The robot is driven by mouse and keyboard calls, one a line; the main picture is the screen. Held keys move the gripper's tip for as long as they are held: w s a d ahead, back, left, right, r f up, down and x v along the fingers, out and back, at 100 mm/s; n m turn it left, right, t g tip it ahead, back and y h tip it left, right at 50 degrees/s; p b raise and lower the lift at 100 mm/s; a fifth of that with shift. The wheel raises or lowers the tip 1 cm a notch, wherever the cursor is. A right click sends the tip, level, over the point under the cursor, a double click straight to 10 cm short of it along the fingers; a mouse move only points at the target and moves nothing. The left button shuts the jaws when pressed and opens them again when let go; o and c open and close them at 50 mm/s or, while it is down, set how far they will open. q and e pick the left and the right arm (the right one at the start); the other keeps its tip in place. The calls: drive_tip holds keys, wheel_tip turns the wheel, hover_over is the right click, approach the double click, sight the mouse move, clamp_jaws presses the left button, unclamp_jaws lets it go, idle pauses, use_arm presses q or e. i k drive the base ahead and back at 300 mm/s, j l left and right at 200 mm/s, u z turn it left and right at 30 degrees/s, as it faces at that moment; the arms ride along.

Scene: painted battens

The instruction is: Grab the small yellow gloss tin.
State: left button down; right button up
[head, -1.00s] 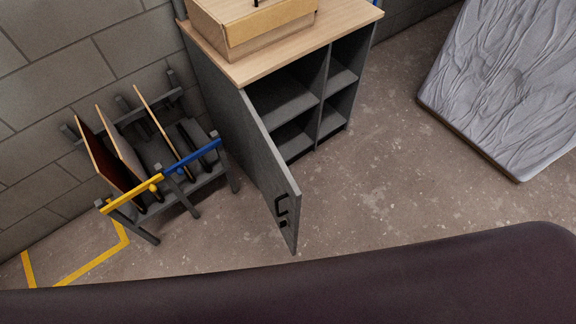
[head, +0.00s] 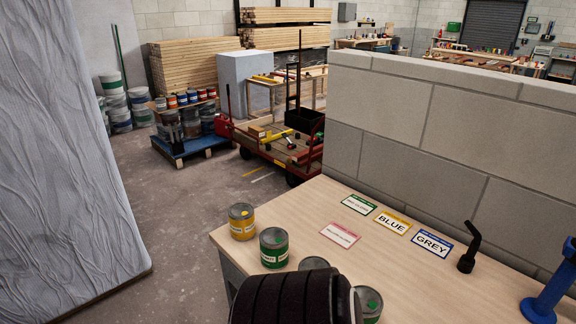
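A small yellow tin (head: 241,222) with a grey lid and a yellow dot on it stands upright at the near left corner of the wooden bench top (head: 330,205). A green tin (head: 274,248) stands just right of it and nearer to me. A third tin (head: 313,263) and another green-marked tin (head: 371,303) are partly hidden behind a dark ribbed part of my own arm at the bottom centre. Neither of my grippers shows in the head view, so their distance to the yellow tin cannot be seen.
Several cards lie on the bench, among them the BLUE card (head: 392,223) and GREY card (head: 433,241). A black object (head: 469,248) and a blue tool (head: 547,285) stand at right. A block wall (head: 430,120) backs the bench. A wrapped grey slab (head: 70,150) stands left.

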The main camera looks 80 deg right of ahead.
sight(241, 215)
drive_tip(key=z, duration=2.3)
drive_tip(key=i+j+z, duration=0.4)
drive_tip(key=j, duration=0.25)
drive_tip(key=i+j+z, duration=0.35)
drive_tip(key=i+j, duration=0.15)
drive_tip(key=j, duration=0.3)
